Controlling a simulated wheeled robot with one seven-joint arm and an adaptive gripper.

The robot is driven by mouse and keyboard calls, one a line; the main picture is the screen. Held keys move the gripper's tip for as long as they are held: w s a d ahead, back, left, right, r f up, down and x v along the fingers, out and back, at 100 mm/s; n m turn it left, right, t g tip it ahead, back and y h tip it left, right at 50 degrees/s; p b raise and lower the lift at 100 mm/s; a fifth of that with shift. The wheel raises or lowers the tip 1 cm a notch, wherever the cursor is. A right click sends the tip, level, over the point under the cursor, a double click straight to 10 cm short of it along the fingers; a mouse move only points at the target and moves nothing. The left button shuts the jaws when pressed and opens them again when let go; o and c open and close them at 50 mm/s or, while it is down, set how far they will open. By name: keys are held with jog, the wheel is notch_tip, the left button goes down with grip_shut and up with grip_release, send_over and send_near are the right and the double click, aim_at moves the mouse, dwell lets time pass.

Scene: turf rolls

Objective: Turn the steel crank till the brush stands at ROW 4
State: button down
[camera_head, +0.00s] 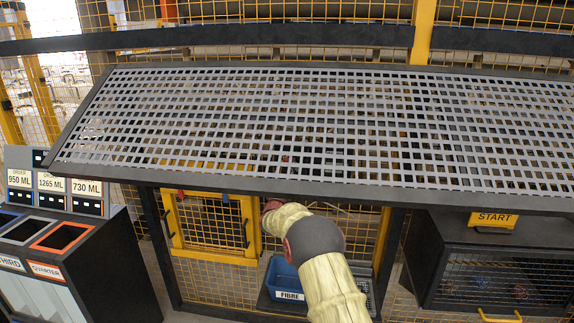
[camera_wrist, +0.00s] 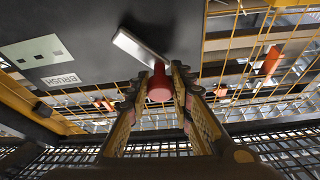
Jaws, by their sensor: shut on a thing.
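In the wrist view the steel crank (camera_wrist: 138,45) is a pale flat bar on a dark panel, slanting from upper left to lower right. A red knob (camera_wrist: 159,88) stands at its lower right end. My gripper (camera_wrist: 157,74) has a finger on each side of this knob and is shut on it. A label reading BRUSH (camera_wrist: 61,79) sits on the panel to the left, below a pale plate (camera_wrist: 36,51) with small squares. I cannot make out a row reading or the brush itself. In the head view my arm reaches under the mesh table, and my gripper is hidden.
A mesh-topped table (camera_head: 190,67) spans the head view above my arm. A blue FIBRE bin (camera_head: 282,278) stands beside my arm. A yellow-framed door (camera_head: 175,222) is behind, bins (camera_head: 100,255) stand left, and a dark cabinet with a START sign (camera_head: 494,219) stands right.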

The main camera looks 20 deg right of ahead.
jog(key=shift+m+b, duration=0.3)
jog(key=shift+b, duration=0.05)
jog(key=m, duration=0.1)
jog(key=m+g+h+b, duration=0.1)
jog(key=d+m+b, duration=0.1)
jog(key=shift+s+r+m, duration=0.25)
jog(key=shift+s+m, duration=0.05)
jog(key=shift+s+d+r+m+g+h+b, duration=0.15)
jog(key=shift+d+m+g+h+b, duration=0.2)
jog(key=shift+m, duration=0.4)
jog(key=shift+s+d+r+m+g+h+b, duration=0.1)
jog(key=shift+s+m+g+h+b, duration=0.1)
jog(key=shift+m+g, duration=0.45)
jog(key=shift+s+d+r+m+g+h+b, duration=0.15)
jog(key=shift+m+g+h+b, duration=0.1)
jog(key=shift+m, duration=0.65)
jog(key=c, duration=1.5)
grip_release()
jog(key=shift+c, duration=0.2)
